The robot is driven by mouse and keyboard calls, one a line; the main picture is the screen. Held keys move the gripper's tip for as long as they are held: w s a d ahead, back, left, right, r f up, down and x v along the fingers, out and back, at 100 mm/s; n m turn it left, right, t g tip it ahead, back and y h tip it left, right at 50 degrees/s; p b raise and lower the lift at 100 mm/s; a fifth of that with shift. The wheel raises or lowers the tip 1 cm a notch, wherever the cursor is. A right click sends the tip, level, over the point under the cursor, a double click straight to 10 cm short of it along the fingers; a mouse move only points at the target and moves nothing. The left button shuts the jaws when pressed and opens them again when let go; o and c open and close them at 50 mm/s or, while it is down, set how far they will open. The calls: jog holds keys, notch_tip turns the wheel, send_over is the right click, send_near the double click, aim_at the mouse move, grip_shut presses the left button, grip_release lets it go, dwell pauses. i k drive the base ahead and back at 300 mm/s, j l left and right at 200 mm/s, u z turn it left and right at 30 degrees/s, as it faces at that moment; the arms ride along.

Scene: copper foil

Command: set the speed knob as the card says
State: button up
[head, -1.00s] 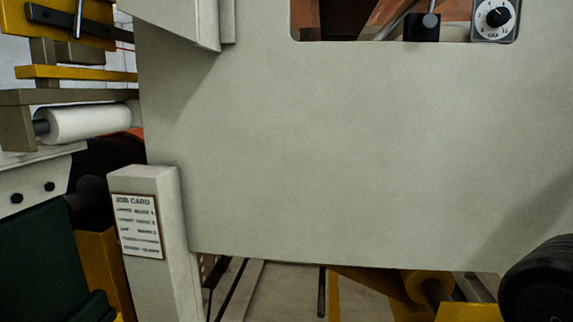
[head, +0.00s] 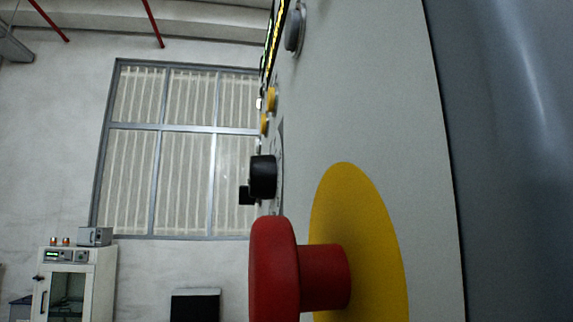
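In the head view a grey control panel (head: 385,120) is seen almost edge-on at close range. A black knob (head: 263,177) sticks out from it near the middle of the picture, with a second small black knob (head: 245,195) just behind it. No label or pointer on either can be read from this angle, so I cannot tell which one is the speed knob or how it is set. The job card is not in view. My gripper is not in view.
A large red mushroom button (head: 275,270) on a yellow disc (head: 360,240) stands out closest to me. Yellow buttons (head: 271,100) and a grey round part (head: 294,30) sit higher on the panel. A white cabinet (head: 75,285) stands far off at the left.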

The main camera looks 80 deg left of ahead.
aim_at(263, 178)
jog(key=k+j+u, duration=0.1)
jog(key=k+j, duration=0.45)
jog(key=j, duration=0.2)
jog(key=k+j+u, duration=0.15)
jog(key=j, duration=0.25)
jog(key=k+j+u, duration=0.1)
jog(key=k+j, duration=0.25)
jog(key=i+j, duration=0.1)
jog(key=j, duration=0.4)
jog(key=i+j+u, duration=0.1)
jog(key=j, duration=0.4)
jog(key=i+j, duration=0.1)
jog(key=j, duration=0.4)
jog(key=i+j, duration=0.1)
jog(key=i, duration=0.35)
jog(key=k+l+z, duration=0.2)
jog(key=l+z, duration=0.25)
jog(key=k+j+u, duration=0.1)
jog(key=u, duration=0.15)
jog(key=k+j+u, duration=0.1)
jog(key=j+u, duration=0.15)
